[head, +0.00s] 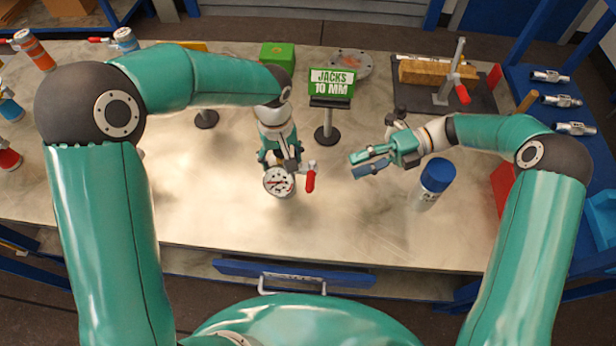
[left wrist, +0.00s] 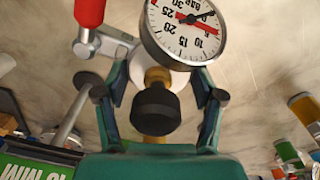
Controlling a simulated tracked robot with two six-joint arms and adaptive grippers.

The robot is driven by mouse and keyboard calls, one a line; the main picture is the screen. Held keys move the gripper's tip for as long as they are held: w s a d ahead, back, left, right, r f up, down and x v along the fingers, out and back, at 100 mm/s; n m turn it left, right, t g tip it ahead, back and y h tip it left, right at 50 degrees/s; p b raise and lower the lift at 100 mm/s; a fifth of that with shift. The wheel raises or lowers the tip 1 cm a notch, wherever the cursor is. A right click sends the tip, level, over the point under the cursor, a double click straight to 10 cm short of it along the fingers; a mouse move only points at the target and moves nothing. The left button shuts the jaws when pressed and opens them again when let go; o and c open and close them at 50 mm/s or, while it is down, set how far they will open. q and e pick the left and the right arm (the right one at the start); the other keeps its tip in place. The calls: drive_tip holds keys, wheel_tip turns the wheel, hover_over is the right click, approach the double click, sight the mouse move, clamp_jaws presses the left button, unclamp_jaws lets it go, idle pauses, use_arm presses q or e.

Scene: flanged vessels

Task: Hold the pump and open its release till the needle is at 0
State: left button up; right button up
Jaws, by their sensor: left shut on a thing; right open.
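The pump shows a round white gauge (head: 279,181) and a red-gripped lever (head: 310,180) on its right, near the middle of the table. In the left wrist view the gauge (left wrist: 183,28), red lever grip (left wrist: 89,12), brass neck and black knob (left wrist: 156,110) show closely. My left gripper (head: 280,160) is shut on the pump, its fingers (left wrist: 160,85) either side of the neck and knob. The gauge needle points to the upper right in the wrist view; its exact reading I cannot tell. My right gripper (head: 362,162) is open and empty, right of the pump.
A green JACKS 10 MM sign (head: 331,84) on a post stands behind the pump. A dark mat (head: 430,102) with a lever stand lies at the back right. The table's front is clear.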

use_arm(q)
drive_tip(key=shift+s+a+f, duration=0.1)
drive_tip(key=shift+s+f, duration=0.2)
drive_tip(key=shift+f, duration=0.2)
idle(0.3)
drive_tip(key=o, duration=1.6)
drive_tip(key=shift+w, duration=0.25)
drive_tip(key=shift+o, duration=0.2)
drive_tip(key=shift+r, duration=0.1)
drive_tip(key=shift+r, duration=0.1)
